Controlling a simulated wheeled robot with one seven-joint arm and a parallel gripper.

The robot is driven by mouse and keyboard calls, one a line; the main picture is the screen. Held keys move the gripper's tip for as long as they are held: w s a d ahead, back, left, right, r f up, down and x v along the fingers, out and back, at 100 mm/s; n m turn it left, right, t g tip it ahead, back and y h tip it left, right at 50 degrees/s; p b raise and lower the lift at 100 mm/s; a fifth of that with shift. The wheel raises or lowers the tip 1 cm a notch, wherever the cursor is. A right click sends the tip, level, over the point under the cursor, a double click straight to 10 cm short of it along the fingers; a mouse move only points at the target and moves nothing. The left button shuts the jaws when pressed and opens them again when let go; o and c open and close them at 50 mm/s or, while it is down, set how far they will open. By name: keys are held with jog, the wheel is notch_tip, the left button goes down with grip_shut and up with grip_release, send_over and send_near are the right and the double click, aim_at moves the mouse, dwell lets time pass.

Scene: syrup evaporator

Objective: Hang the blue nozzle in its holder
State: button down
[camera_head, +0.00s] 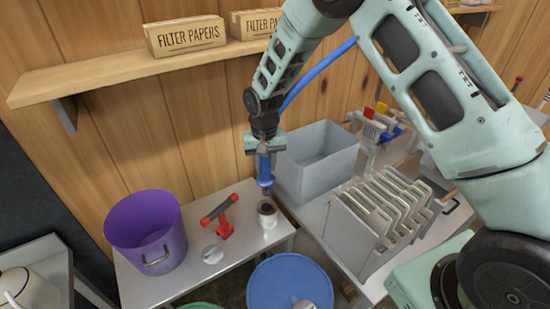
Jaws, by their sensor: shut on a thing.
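My gripper (264,148) is at the centre of the head view, pointing down and shut on the blue nozzle (265,172). The nozzle hangs roughly upright below the jaws, with its narrow tip downward. A small pale cylinder with a dark top (268,217), which may be the holder, stands on the white table just below the tip. I cannot tell whether the tip is above its opening, in it or behind it. A blue hose (318,74) runs along my arm. The jaws hide the nozzle's upper part.
A grey bin (318,163) and a slotted plate rack (360,232) stand right. A shelf (120,74) and blue drum lid (285,284) are nearby.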

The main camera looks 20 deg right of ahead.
jog(key=shift+w+r, duration=0.1)
jog(key=shift+d+f+b, duration=0.1)
jog(key=shift+f+b, duration=0.2)
jog(key=shift+f, duration=0.15)
jog(key=b, duration=0.3)
send_over(266, 193)
jog(key=w, duration=0.2)
jog(key=shift+s+d+f, duration=0.1)
jog(key=shift+d+f, duration=0.05)
jog(key=shift+f, duration=0.9)
jog(key=shift+s+d+f, duration=0.1)
jog(key=shift+d+f, duration=0.05)
jog(key=shift+f, duration=0.85)
jog(key=shift+f+b, duration=1.4)
jog(key=shift+f, duration=1.25)
jog(key=shift+f+b, duration=1.05)
jog(key=shift+f, duration=0.4)
